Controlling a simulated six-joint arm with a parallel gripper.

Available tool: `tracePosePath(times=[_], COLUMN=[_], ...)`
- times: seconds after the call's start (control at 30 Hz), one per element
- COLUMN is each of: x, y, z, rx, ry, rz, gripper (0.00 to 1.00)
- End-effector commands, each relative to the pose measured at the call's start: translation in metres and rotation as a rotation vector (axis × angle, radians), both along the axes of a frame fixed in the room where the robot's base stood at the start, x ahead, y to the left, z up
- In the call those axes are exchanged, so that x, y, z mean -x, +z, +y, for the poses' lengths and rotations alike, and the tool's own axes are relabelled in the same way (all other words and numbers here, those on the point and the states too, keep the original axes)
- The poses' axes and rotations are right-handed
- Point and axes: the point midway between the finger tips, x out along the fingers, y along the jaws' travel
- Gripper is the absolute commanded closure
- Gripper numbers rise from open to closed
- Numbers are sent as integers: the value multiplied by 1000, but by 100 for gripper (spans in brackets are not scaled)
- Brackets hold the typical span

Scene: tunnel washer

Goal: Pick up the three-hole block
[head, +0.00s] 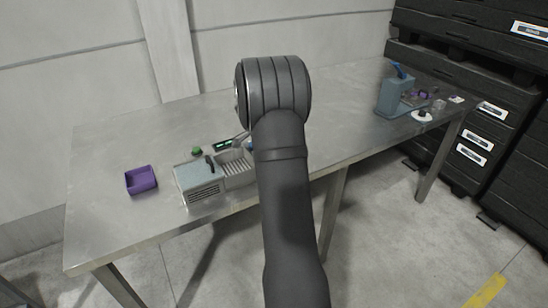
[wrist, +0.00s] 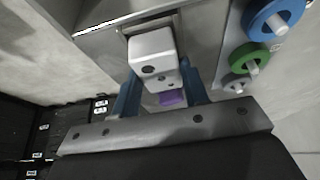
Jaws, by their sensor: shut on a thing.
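In the wrist view, a pale grey-white stepped block (wrist: 152,45) with dark round holes in its faces sits between the blue fingers of my gripper (wrist: 161,90). It looks like the three-hole block, and my gripper is shut on it. A small purple patch (wrist: 171,98) shows between the fingers below the block; I cannot tell what it belongs to. In the head view my arm hides the gripper and the block.
A purple tray (head: 141,180) and a pale blue machine with a ribbed rack (head: 201,180) stand on the metal table (head: 105,215). A blue-grey stand (head: 393,95) is at the right. The wrist view shows blue (wrist: 268,20), green (wrist: 250,56) and grey (wrist: 237,83) discs on pegs.

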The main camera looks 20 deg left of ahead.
Motion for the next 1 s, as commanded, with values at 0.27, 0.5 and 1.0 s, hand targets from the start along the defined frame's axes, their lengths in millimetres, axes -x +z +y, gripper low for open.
tracePosePath(times=[0.27,0.5,1.0], x=[4,15,29], y=[43,75,96], z=[-21,-75,-82], rx=[-1,0,0], ry=[-3,-4,212], rz=[-2,-2,-1], gripper=[91,91,91])
